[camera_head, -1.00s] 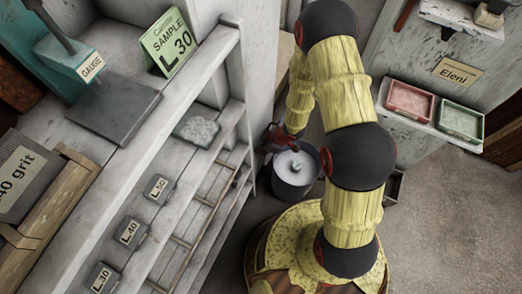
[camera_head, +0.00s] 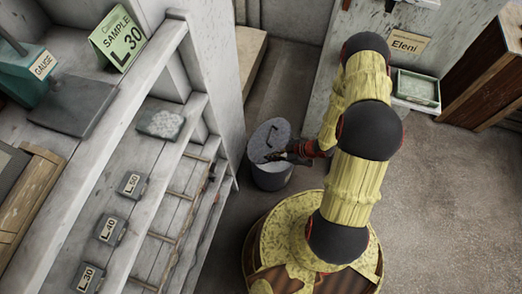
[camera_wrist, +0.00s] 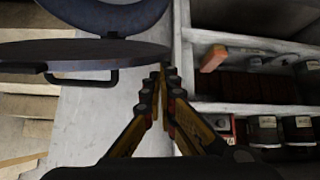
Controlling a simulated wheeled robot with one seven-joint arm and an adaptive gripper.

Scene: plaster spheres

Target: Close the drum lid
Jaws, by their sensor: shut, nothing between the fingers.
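The drum (camera_head: 271,179) stands on the floor beyond the shelf unit. Its grey round lid (camera_head: 266,137), with a dark handle, is raised and tilted at the drum's back, leaving pale contents visible at the front of the opening. My gripper (camera_head: 284,156) is at the right of the lid's lower edge, over the drum's rim. In the wrist view the lid (camera_wrist: 85,53) shows nearly edge-on with its handle, and the drum's round rim (camera_wrist: 105,22) is at the top. My gripper's fingers (camera_wrist: 162,72) are shut and empty close to the lid's right edge; contact cannot be told.
The shelf unit (camera_head: 135,130) with labelled blocks stands left of the drum, its end panel close by. A wall shelf with a green tray (camera_head: 417,88) is at the right. Bare floor (camera_head: 440,200) lies right of my base.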

